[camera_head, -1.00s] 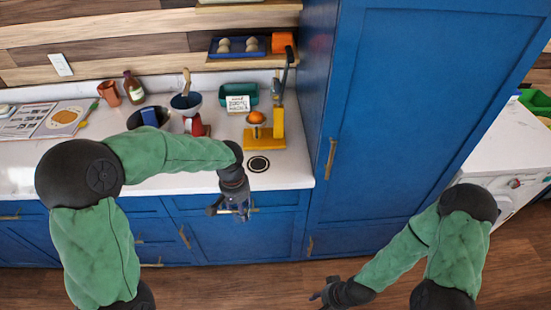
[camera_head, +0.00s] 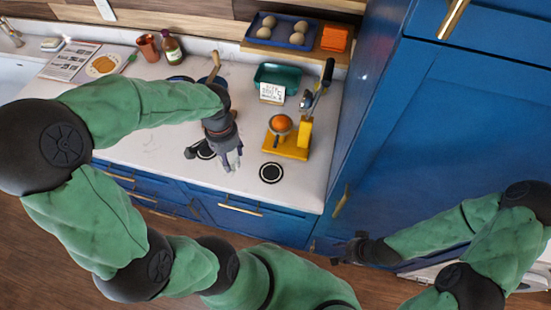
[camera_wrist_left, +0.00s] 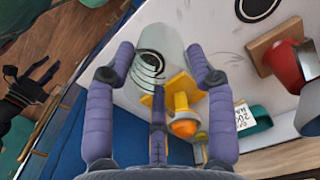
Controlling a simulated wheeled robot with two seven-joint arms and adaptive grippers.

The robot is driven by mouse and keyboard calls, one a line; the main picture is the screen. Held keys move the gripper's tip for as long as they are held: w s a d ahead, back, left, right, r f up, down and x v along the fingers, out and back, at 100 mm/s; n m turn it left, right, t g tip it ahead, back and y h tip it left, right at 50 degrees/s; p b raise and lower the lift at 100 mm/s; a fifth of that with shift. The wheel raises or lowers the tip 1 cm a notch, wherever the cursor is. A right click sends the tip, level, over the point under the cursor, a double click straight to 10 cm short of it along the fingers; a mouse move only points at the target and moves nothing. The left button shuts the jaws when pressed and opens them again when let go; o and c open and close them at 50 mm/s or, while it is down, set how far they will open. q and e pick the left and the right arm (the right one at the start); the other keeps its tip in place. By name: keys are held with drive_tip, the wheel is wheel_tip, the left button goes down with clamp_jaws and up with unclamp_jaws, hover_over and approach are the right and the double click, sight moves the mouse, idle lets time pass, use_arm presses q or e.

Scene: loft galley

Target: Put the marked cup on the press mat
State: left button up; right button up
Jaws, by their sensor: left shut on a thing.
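My left gripper (camera_head: 236,160) is over the counter, left of the yellow press (camera_head: 288,146). In the left wrist view its fingers (camera_wrist_left: 167,70) are closed around a clear cup (camera_wrist_left: 172,50) with dark ring lines. The cup is hard to make out in the head view. A black-ringed round mat (camera_head: 271,173) lies on the counter in front of the press. It shows through or behind the cup in the left wrist view (camera_wrist_left: 150,63). My right gripper (camera_head: 350,248) is low by the cabinet front; its fingers look spread and empty in the left wrist view (camera_wrist_left: 28,85).
An orange (camera_head: 281,124) sits on the press. A teal bin (camera_head: 277,76) stands behind, and a tall blue cabinet (camera_head: 440,150) bounds the right. A red item on a wooden board (camera_wrist_left: 285,62) is near.

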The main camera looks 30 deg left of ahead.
use_arm(q)
drive_tip(key=shift+w+d+f+b, duration=0.3)
drive_tip(key=shift+w+d+f, duration=1.2)
drive_tip(key=shift+f, duration=0.6)
drive_tip(key=shift+w+d+f+b, duration=0.35)
drive_tip(key=shift+w+d+f, duration=1.15)
drive_tip(key=shift+f, duration=0.6)
drive_tip(key=shift+w+d+f+b, duration=0.3)
drive_tip(key=shift+w+d+f, duration=1)
drive_tip(key=shift+w+f, duration=0.6)
drive_tip(key=shift+s+f, duration=0.15)
drive_tip(key=shift+s, duration=0.1)
drive_tip(key=shift+f, duration=0.1)
drive_tip(key=shift+f, duration=0.15)
drive_tip(key=o, duration=1.2)
drive_tip(key=shift+r, duration=0.2)
